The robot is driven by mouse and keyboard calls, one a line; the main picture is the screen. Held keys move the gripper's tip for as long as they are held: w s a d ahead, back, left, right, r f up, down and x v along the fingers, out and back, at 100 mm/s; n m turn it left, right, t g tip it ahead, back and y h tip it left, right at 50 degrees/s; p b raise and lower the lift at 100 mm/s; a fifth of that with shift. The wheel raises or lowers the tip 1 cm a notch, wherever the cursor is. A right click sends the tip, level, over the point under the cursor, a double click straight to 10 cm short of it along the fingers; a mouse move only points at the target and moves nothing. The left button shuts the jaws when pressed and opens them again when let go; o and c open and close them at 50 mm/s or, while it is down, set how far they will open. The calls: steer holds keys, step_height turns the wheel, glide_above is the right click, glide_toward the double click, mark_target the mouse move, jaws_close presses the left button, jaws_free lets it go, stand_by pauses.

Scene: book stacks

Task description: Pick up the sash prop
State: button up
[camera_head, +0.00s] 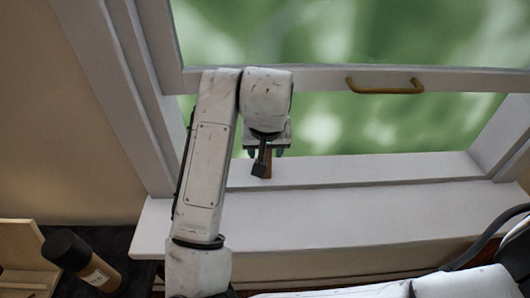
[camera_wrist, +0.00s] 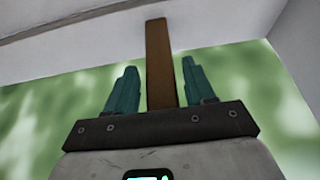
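The sash prop is a narrow brown wooden stick. In the wrist view the sash prop (camera_wrist: 160,55) runs from a white surface at the top down between the two teal fingers of my gripper (camera_wrist: 159,68). The gripper is open, with a visible gap between each finger and the stick. In the head view only a short lower piece of the prop (camera_head: 268,167) shows at the inner sill, below my gripper (camera_head: 265,152). The rest of it is hidden by my wrist there, and its near end is hidden behind the gripper body in the wrist view.
The raised window sash (camera_head: 330,78) with a brass handle (camera_head: 385,86) lies just behind my wrist. The white sill (camera_head: 330,229) is clear to the right.

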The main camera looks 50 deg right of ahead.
steer(key=c, duration=0.7)
